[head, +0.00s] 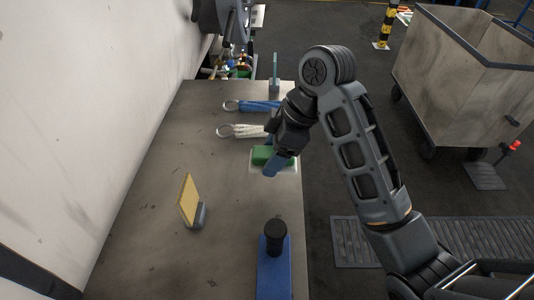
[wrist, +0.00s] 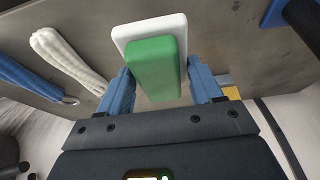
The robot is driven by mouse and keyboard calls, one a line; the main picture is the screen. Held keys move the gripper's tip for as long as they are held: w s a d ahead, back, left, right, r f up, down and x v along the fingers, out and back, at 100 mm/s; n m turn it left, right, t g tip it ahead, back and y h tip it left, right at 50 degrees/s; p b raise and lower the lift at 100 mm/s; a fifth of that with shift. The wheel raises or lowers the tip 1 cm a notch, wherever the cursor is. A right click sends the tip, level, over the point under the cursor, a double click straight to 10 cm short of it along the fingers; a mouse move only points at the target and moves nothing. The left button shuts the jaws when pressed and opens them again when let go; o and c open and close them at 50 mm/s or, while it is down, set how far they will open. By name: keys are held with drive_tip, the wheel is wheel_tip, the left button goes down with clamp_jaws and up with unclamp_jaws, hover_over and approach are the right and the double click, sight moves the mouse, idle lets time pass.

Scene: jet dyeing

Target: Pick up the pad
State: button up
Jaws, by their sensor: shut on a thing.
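The pad has a green block (wrist: 155,68) on top of a wider white base (wrist: 150,27). In the head view its green part (head: 262,153) and white edge (head: 290,168) show near the table's right edge, partly covered by my gripper (head: 277,160). In the wrist view the blue fingers of my gripper (wrist: 160,80) stand on both sides of the green block, shut on it. The pad appears level and at or near the table top; I cannot tell whether it touches the table.
On the table (head: 165,215), a white looped bundle (head: 240,131) and a blue one (head: 250,106) lie beyond the pad. A yellow panel (head: 188,200) stands left, and a blue item with a black knob (head: 273,265) lies nearer. A wheeled cart (head: 450,75) is right.

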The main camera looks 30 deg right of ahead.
drive_tip(key=shift+s+d+r, duration=0.45)
drive_tip(key=shift+d+r, duration=0.15)
drive_tip(key=shift+d, duration=0.1)
drive_tip(key=shift+s+d+r, duration=0.45)
drive_tip(key=shift+s+d, duration=0.1)
drive_tip(key=shift+d, duration=0.2)
drive_tip(key=s+d+r, duration=0.4)
drive_tip(key=d, duration=0.1)
drive_tip(key=shift+d, duration=0.2)
drive_tip(key=shift+s, duration=0.1)
drive_tip(key=o, duration=0.5)
drive_tip(key=c, duration=0.4)
drive_tip(key=shift+o, duration=0.2)
